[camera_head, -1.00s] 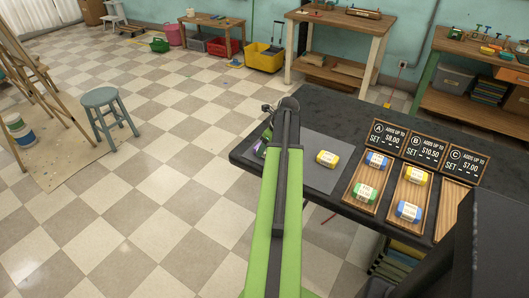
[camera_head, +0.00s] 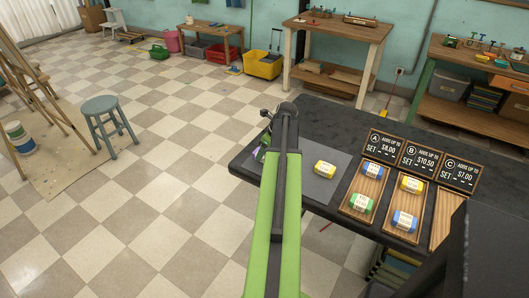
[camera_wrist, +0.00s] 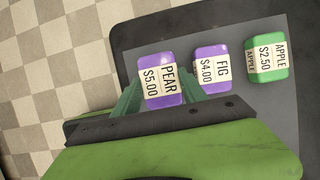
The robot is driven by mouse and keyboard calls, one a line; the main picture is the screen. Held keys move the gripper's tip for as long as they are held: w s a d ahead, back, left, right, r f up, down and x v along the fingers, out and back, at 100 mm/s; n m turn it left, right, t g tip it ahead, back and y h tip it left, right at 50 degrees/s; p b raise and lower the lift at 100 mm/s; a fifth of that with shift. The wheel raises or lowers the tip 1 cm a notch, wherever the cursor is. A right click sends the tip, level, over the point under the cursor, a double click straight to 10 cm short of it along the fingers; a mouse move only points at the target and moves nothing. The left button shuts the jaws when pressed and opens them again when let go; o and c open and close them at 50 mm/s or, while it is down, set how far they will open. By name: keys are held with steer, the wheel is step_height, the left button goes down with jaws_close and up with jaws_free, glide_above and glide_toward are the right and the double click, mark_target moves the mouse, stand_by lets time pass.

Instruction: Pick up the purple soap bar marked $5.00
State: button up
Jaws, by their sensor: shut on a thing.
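In the head view my arm hides most of the gripper and the held bar.
The dark table (camera_head: 322,113) carries a grey mat (camera_head: 318,190) with a yellow bar (camera_head: 325,168). Wooden trays for sets A (camera_head: 366,187), B (camera_head: 408,197) and C (camera_head: 448,214) stand to the right; A and B hold bars. Small signs stand behind them.

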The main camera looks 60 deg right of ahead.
steer(key=s+d+r+p, duration=0.5)
steer(key=s+r+p, duration=0.1)
steer(key=s, duration=0.4)
steer(key=shift+s+d+r, duration=0.15)
steer(key=shift+d+r, duration=0.1)
steer(key=shift+r, duration=0.6)
